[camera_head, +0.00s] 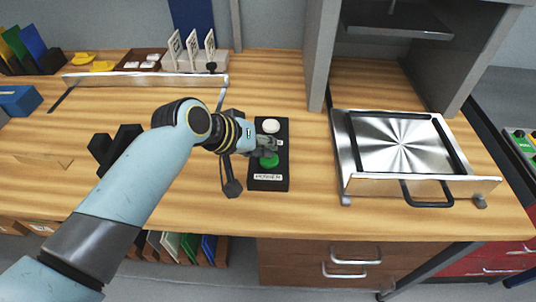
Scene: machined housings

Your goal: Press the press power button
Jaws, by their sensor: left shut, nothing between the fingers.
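A black button panel (268,182) lies on the wooden worktop near the middle. It carries a white round button (270,126) at its far end and a green button (268,160) nearer the front, with a label below the green one that looks like "POWER". My left arm comes in from the left, and its gripper (271,147) is over the panel. The gripper is shut and empty, with its fingers between the two buttons, close to the green one. I cannot tell whether the fingers touch the green button, which they partly cover. My right gripper is not in view.
A black V-shaped block (113,147) is left of my arm. A metal rail (150,80) and a card rack (195,62) stand behind. Worktop front is mostly clear.

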